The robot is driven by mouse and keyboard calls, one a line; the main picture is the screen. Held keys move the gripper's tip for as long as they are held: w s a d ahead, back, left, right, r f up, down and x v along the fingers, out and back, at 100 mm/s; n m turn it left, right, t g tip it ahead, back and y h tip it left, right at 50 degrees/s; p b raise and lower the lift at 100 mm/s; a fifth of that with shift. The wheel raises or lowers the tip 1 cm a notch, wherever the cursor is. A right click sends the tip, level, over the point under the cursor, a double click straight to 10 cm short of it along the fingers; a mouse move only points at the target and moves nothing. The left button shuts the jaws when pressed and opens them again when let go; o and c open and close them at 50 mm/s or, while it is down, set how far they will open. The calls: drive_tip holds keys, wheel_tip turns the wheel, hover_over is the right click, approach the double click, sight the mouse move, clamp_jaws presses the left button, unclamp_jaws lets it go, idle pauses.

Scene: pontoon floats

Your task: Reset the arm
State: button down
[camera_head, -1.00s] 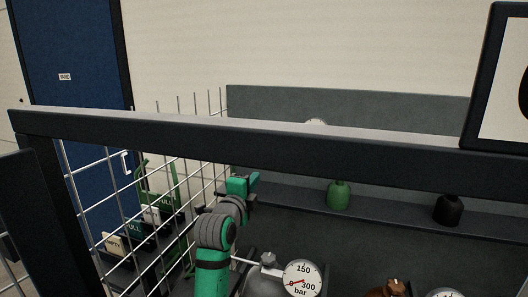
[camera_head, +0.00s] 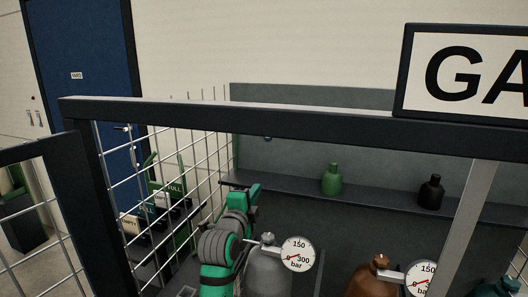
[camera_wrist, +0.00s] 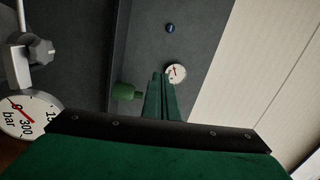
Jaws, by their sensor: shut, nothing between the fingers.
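My arm, green and grey, reaches up inside a mesh cage in the head view, with my gripper (camera_head: 256,188) at its far end, small and partly hidden by its own links. In the wrist view the two green fingers of my gripper (camera_wrist: 161,76) lie together with nothing between them. Beyond their tips a round white dial (camera_wrist: 175,71) shows on the grey panel, with a small blue round part (camera_wrist: 170,27) above it. The fingers look apart from the panel, but the distance is hard to tell.
A grey cylinder with a gauge (camera_head: 297,254) stands right beside my arm; a brown cylinder (camera_head: 372,278) is farther right. A green bottle (camera_head: 331,180) and a black bottle (camera_head: 431,192) stand on the back ledge. A dark rail (camera_head: 250,122) and mesh (camera_head: 190,185) bound the cage.

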drive_tip(key=s+d+f+n+y, duration=0.15)
drive_tip(key=s+f+n, duration=0.45)
drive_tip(key=f, duration=0.8)
drive_tip(key=s+d+f+n+y, duration=0.15)
drive_tip(key=s+f+n, duration=0.25)
drive_tip(key=s+f, duration=0.75)
drive_tip(key=s+f+n+y, duration=0.2)
drive_tip(key=s+f+n, duration=0.3)
drive_tip(key=s+f, duration=0.8)
drive_tip(key=s+r+n+g, duration=0.2)
drive_tip(key=s+n, duration=0.3)
drive_tip(key=s, duration=2.6)
drive_tip(key=shift+r, duration=0.65)
